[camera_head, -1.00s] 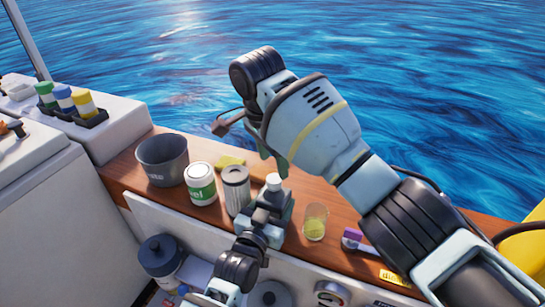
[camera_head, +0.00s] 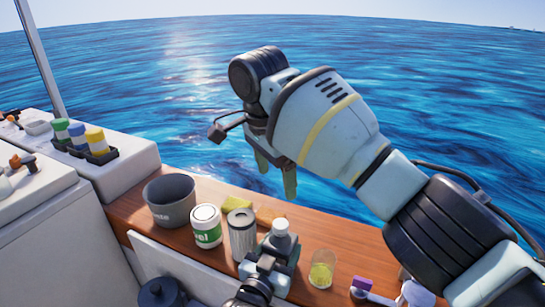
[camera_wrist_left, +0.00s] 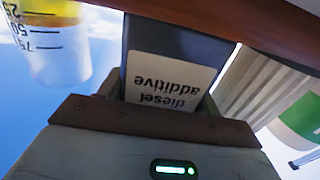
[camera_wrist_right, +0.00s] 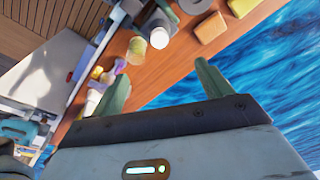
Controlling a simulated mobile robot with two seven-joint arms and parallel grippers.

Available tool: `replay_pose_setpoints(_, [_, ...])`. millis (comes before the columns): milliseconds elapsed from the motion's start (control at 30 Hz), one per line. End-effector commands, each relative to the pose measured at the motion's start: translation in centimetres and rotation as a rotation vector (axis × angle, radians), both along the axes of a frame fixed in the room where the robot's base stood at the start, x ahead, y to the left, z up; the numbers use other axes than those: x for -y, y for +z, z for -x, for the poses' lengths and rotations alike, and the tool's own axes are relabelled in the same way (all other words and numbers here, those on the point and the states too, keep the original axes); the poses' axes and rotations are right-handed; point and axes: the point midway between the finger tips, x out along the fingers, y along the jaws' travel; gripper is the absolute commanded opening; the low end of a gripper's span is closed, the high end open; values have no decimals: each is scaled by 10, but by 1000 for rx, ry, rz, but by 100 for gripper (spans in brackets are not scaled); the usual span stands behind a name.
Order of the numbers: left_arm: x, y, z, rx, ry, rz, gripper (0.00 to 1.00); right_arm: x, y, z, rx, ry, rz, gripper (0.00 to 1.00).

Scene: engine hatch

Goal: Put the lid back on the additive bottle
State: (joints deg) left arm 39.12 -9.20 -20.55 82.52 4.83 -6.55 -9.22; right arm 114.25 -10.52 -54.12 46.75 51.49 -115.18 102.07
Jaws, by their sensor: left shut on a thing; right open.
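The dark additive bottle shows its "diesel additive" label in the left wrist view (camera_wrist_left: 165,80). A white lid (camera_head: 280,228) sits on top of the bottle in the head view; I cannot tell how tightly it is seated. My left gripper (camera_head: 271,260) is shut around the bottle, which stands upright by the shelf's front edge. In the right wrist view, a white round top (camera_wrist_right: 159,39) shows beyond the open fingers.
On the wooden shelf (camera_head: 140,213) stand a grey bucket (camera_head: 170,203), a white-green can (camera_head: 206,227), a ribbed filter (camera_head: 242,235), a yellow sponge (camera_head: 235,203), a cup with yellow liquid (camera_head: 322,269) and a purple-headed brush (camera_head: 362,284). Open water lies behind.

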Motion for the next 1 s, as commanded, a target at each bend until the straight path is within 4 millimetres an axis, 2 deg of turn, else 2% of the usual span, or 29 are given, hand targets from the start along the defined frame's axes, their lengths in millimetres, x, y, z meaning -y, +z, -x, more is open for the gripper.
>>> replay_pose_setpoints(100, [0, -1, 0, -2, 0, -1, 0, -2, 20, 1, 3, -3, 0, 78])
replay_pose_setpoints(300, [0, -1, 0, -2, 0, -1, 0, -5, 36, 3, 0, 0, 0, 78])
replay_pose_setpoints(667, [0, -1, 0, -2, 0, -1, 0, -5, 39, 4, -1, 0, -1, 78])
replay_pose_setpoints(700, [0, -1, 0, -2, 0, -1, 67, -5, 39, 4, -1, 0, -1, 78])
replay_pose_setpoints(867, [0, -1, 0, -1, 0, 0, 88, -5, 39, 4, -1, 0, -1, 78])
replay_pose_setpoints(1000, [0, 0, 0, -1, 0, 0, 89, -5, 39, 4, -1, 0, -1, 78])
